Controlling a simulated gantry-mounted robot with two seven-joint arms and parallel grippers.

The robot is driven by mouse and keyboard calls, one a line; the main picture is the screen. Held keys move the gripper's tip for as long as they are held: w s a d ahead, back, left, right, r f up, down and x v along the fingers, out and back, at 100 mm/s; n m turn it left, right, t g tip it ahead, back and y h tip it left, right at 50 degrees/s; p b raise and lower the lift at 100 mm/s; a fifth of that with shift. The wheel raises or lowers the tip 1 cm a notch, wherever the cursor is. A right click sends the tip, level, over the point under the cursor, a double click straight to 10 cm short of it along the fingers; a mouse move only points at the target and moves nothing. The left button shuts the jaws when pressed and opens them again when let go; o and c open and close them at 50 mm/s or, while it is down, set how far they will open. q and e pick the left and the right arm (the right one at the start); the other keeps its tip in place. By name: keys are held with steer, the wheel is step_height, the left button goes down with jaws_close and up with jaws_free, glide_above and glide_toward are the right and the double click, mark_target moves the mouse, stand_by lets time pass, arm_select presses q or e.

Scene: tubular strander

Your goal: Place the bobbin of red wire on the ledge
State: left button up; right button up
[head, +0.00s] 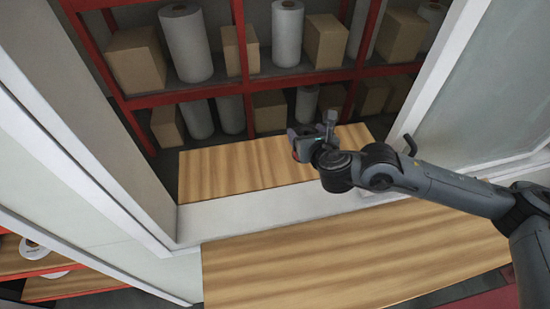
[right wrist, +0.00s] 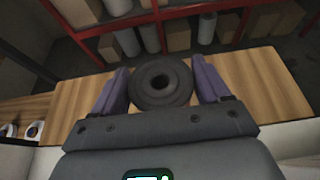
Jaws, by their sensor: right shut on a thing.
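My right gripper (head: 312,143) reaches through the window opening and is over the right part of the far wooden ledge (head: 225,172). It is shut on the bobbin, whose dark round flange with a centre hole shows between the two purple fingers in the right wrist view (right wrist: 160,88). In the head view only a small reddish edge of the bobbin (head: 297,152) shows; the gripper hides most of it. I cannot tell whether the bobbin touches the ledge or is just above it. My left gripper is not in view.
A near wooden ledge (head: 350,262) lies in front of the pale sill (head: 280,212) and is empty. Window frames stand on both sides. Behind is a red shelf rack (head: 190,94) with boxes and white rolls. The far ledge's left part is clear.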

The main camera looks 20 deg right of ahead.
steer(key=shift+w+a+f+b, duration=0.15)
steer(key=shift+w+a+f, duration=1.15)
steer(key=shift+f, duration=0.4)
steer(key=shift+w+a+f+b, duration=0.1)
steer(key=shift+w+a+f, duration=1.2)
steer(key=shift+f, duration=0.45)
steer(key=shift+w+a+f+b, duration=0.15)
steer(key=shift+w+a+f, duration=1)
steer(key=shift+a+f, duration=0.4)
steer(key=shift+d+f, duration=0.2)
steer(key=shift+f, duration=0.1)
steer(key=shift+f, duration=0.1)
steer(key=o, duration=1.3)
